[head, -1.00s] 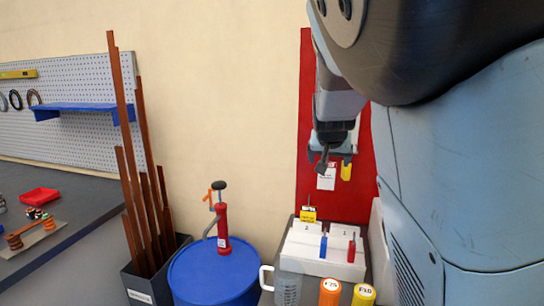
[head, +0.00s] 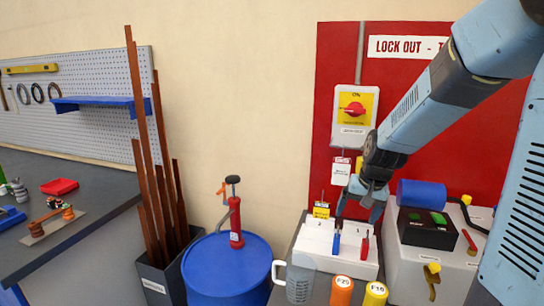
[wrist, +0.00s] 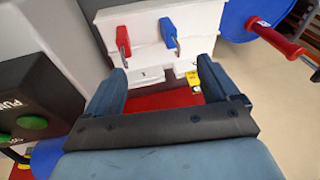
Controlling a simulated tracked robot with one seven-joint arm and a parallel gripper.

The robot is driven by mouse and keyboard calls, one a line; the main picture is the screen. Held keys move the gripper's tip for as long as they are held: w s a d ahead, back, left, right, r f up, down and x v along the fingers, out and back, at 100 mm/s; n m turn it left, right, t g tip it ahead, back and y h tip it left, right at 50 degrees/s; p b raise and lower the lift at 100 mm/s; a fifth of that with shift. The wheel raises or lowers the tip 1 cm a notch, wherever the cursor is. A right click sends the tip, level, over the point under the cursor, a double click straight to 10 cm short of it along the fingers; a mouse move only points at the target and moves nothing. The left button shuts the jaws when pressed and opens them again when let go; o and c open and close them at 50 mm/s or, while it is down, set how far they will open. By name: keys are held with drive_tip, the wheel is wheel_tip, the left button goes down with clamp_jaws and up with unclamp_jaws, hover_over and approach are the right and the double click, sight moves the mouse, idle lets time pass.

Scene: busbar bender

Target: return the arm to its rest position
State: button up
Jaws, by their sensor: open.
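My arm (head: 430,110) reaches in from the upper right of the head view, bent downward at the wrist. My gripper (head: 358,212) hangs open in front of the red lockout board (head: 440,165), close above the white block (head: 318,240) with the blue and red handled tools. In the wrist view my gripper (wrist: 162,74) shows two spread fingers with nothing held between them. The white block (wrist: 150,30) with its red handle (wrist: 123,40) and blue handle (wrist: 168,32) lies just beyond the fingertips. Whether the fingers touch the block cannot be told.
A rotary switch (head: 352,110) and a tag (head: 341,170) are on the board. A machine with a black button box (head: 428,228) stands right of my gripper. A blue drum (head: 225,268) with a red pump (head: 236,225) and copper bars (head: 150,170) stand left. Open wall space lies between.

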drive_tip(key=s+r+n+t, duration=0.1)
drive_tip(key=s+r, duration=0.6)
drive_tip(key=s, duration=0.3)
drive_tip(key=s+r+n+t+h, duration=0.1)
drive_tip(key=s+r, duration=0.6)
drive_tip(key=s, duration=0.4)
drive_tip(key=shift+s+d+n+t, duration=0.2)
drive_tip(key=shift+n+t, duration=0.1)
drive_tip(key=shift+n, duration=0.1)
drive_tip(key=shift+r, duration=0.1)
idle(2.0)
